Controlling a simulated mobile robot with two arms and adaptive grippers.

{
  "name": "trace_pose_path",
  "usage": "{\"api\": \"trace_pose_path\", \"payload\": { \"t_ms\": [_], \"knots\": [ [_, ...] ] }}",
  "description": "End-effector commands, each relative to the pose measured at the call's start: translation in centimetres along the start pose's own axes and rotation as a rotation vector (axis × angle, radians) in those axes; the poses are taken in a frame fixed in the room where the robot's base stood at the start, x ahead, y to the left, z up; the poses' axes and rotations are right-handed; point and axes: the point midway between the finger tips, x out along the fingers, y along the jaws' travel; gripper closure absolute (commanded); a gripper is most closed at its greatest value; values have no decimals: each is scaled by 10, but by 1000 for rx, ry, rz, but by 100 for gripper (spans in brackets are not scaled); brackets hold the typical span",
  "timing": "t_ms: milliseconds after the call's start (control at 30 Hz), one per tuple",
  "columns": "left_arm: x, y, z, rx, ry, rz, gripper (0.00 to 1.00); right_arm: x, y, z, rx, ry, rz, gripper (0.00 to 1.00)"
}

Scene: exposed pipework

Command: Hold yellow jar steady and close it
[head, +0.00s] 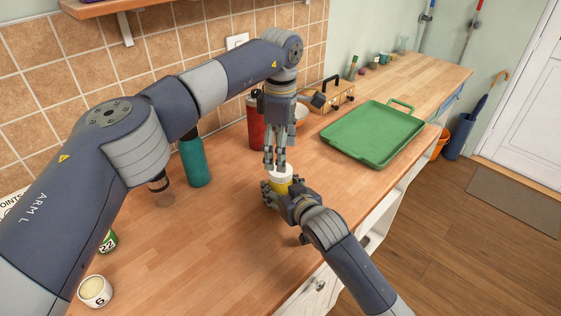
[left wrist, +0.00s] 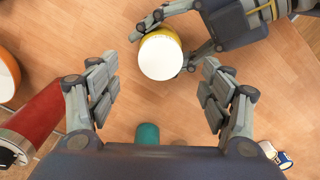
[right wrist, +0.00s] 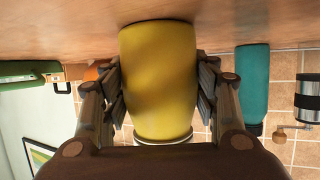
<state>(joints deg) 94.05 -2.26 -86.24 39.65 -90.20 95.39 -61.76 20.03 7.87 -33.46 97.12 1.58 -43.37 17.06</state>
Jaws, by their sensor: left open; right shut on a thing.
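The yellow jar (head: 272,187) stands upright on the wooden counter with a white lid (head: 281,173) on top. I cannot tell how tight the lid is. My right gripper (head: 282,192) is shut around the jar's body from the near right; the right wrist view shows the yellow body (right wrist: 158,75) between its fingers, with the counter at the top of the picture. My left gripper (head: 275,168) points down just above the lid. In the left wrist view its open fingers (left wrist: 155,95) are spread apart and empty, with the white lid (left wrist: 160,57) a little beyond them.
A red container (head: 255,125) and a teal bottle (head: 195,162) stand behind the jar. A small white tin (head: 95,291) stands at the near left. The counter's front edge is close to the jar.

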Motion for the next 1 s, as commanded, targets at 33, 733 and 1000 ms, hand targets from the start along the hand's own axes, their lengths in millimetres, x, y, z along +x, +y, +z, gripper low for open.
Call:
{"api": "trace_pose_path", "payload": {
  "t_ms": [33, 733, 1000],
  "knots": [
    [-13, 0, 0, 0, 1, 3, 27, 0, 0, 1, 0, -2, 0, 100],
    [-72, 0, 0, 1, 0, -1, 27, 0, 0, 1, 0, -2, 0, 100],
    [-71, 0, 0, 0, 0, -1, 27, 0, 0, 1, 0, -1, 0, 21]
  ]
}}
